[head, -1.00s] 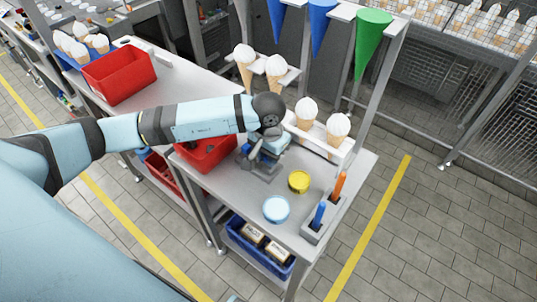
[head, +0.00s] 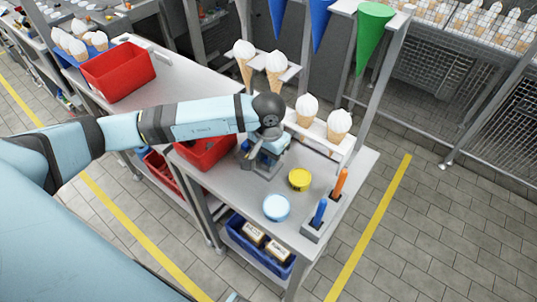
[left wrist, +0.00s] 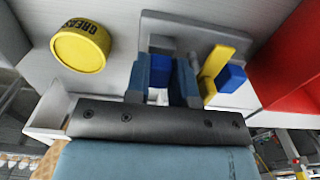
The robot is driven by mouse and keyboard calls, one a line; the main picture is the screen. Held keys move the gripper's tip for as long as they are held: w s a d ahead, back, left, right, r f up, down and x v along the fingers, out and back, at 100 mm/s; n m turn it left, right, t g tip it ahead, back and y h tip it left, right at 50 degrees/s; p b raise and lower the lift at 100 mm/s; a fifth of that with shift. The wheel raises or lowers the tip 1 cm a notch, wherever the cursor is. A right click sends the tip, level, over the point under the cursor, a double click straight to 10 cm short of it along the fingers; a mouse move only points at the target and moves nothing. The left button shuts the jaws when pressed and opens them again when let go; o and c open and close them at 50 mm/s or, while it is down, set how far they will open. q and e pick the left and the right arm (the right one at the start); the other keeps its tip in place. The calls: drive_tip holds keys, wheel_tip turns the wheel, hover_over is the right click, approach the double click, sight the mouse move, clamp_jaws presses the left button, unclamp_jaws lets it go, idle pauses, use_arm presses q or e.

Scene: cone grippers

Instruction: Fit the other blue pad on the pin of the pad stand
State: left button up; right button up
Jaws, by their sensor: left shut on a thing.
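My left gripper (head: 268,147) is over the grey pad stand (head: 258,167) on the steel table, and my forearm and wrist partly cover it. In the left wrist view the gripper (left wrist: 165,68) is shut on a blue pad (left wrist: 158,96), which shows between its two grey-blue fingers. The held pad is at the stand (left wrist: 205,32); whether it sits on a pin or just above cannot be told. A second blue pad (left wrist: 232,77) is at the stand's right side, beside an upright yellow piece (left wrist: 217,62). The pins are hidden. My right gripper is not seen.
A yellow grease tin (head: 299,180) and a light blue round tin (head: 276,207) stand in front of the pad stand. A red bin (head: 205,150) is close on the left. A holder with blue and orange tools (head: 320,214) is at the right edge. Ice-cream cones (head: 307,106) stand behind.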

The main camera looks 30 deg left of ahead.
use_arm(q)
drive_tip(key=shift+f, duration=0.2)
idle(0.4)
drive_tip(key=o, duration=1)
drive_tip(key=shift+c, duration=0.2)
drive_tip(key=shift+c, duration=0.4)
drive_tip(key=shift+o, duration=0.5)
drive_tip(key=shift+w+r, duration=0.1)
drive_tip(key=shift+r, duration=0.05)
